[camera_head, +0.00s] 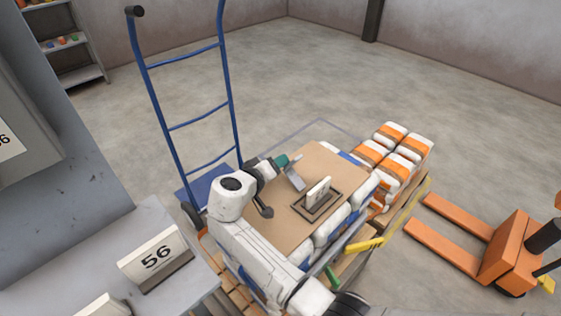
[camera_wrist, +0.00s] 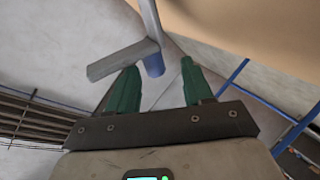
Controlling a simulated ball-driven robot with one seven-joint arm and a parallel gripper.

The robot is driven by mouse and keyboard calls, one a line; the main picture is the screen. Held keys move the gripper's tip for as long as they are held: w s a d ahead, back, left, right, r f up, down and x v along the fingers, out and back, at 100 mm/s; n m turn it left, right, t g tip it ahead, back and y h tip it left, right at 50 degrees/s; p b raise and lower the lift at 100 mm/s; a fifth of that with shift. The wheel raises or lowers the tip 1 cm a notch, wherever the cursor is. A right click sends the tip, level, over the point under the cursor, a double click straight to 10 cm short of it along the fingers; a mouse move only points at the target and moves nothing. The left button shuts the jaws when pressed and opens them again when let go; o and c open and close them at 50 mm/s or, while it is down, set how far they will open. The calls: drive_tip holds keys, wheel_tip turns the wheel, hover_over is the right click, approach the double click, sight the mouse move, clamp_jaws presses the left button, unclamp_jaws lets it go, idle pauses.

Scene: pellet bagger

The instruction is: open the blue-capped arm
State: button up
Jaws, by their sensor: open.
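In the wrist view, my gripper (camera_wrist: 160,72) is open, with a dark green finger on each side. A blue cap (camera_wrist: 154,66) shows between the fingertips, closer to the left one. The blue cap sits at the joint of a grey bar (camera_wrist: 122,60), which runs left past the left fingertip, and a grey post that runs up. I cannot tell whether a finger touches it. In the head view, my gripper (camera_head: 290,161) is above the far left of a brown cardboard sheet, near a tilted grey piece (camera_head: 294,178). No blue cap can be made out there.
The cardboard sheet (camera_head: 283,213) tops a stack of white bags and carries a small upright sign (camera_head: 318,191). A blue hand truck (camera_head: 190,90) stands behind left. Orange-striped bags (camera_head: 398,150) and an orange pallet jack (camera_head: 510,245) are right.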

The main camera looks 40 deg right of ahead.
drive_tip(key=v, duration=0.6)
idle(0.5)
